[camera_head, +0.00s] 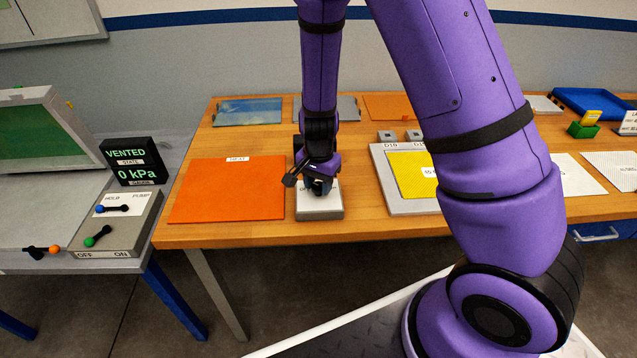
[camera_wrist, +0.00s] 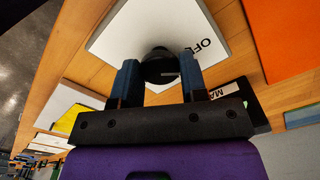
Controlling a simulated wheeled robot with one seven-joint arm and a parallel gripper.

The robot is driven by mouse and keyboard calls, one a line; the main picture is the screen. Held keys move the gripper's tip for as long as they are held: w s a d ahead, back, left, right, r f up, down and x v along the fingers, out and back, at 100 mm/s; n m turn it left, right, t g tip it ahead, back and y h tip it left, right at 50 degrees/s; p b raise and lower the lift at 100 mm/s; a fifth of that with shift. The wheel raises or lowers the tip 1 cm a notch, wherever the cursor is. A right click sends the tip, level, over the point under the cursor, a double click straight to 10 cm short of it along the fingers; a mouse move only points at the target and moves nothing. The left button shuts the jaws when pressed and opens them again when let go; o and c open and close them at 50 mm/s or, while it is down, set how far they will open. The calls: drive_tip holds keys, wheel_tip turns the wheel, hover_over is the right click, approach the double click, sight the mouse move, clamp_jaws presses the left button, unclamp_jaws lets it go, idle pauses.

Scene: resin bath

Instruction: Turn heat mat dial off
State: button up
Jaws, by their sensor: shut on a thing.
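The heat mat dial is a dark round knob (camera_wrist: 160,66) on a pale control box (camera_wrist: 118,33) in the wrist view. A printed label beginning "OF" shows beside the knob; the rest of the lettering is hard to read. In the head view the control box (camera_head: 320,207) sits at the table's front edge, and my gripper covers the knob. My gripper (camera_wrist: 160,74) has its two blue fingers on either side of the knob, shut on it. It also shows from above in the head view (camera_head: 318,186). The orange heat mat (camera_head: 225,190) lies left of the box.
A yellow sheet (camera_head: 410,170) on a grey plate lies to the right of the box. Behind it are flat sheets, including a blue one (camera_head: 248,111). On the left table stand a display (camera_head: 132,162) reading "VENTED 0 kPa" and a lever box (camera_head: 115,225).

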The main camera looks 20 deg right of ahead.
sight(318, 185)
drive_tip(key=shift+n, duration=0.9)
drive_tip(key=o, duration=0.9)
drive_tip(key=shift+r, duration=0.1)
wheel_tip(318, 185, up, 11)
drive_tip(key=shift+f, duration=0.15)
